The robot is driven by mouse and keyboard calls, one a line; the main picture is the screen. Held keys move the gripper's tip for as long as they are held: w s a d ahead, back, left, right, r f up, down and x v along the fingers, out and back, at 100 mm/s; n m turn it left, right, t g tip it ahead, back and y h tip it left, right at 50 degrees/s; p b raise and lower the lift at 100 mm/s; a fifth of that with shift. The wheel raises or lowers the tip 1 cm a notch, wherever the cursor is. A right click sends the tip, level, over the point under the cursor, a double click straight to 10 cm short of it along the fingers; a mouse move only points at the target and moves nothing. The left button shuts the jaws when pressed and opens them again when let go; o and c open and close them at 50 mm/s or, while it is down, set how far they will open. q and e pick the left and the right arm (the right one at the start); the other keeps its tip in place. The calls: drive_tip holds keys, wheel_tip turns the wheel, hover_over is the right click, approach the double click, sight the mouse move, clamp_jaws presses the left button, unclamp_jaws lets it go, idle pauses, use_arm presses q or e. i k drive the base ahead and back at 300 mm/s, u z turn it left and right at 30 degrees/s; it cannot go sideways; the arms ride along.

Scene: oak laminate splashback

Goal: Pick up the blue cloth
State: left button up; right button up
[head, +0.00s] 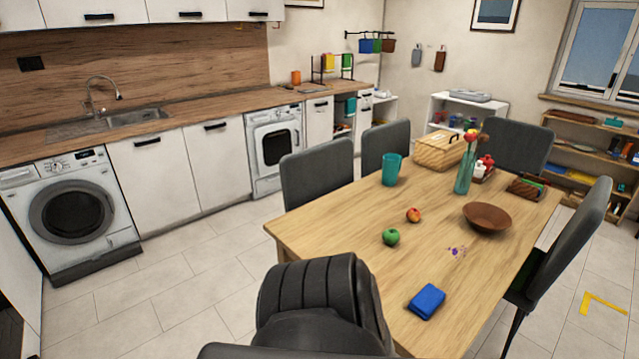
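The blue cloth (427,301) lies folded into a small block on the wooden dining table (345,238), close to its near right edge. Nothing covers it. Neither of my grippers shows in the head view, so I cannot see whether they hold anything.
A black padded chair-like shape (312,302) stands at the near side. Grey chairs (318,173) surround the table. Floor at left (190,285) is clear.

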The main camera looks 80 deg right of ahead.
sight(429, 300)
drive_tip(key=k, duration=2.15)
drive_tip(key=z, duration=0.25)
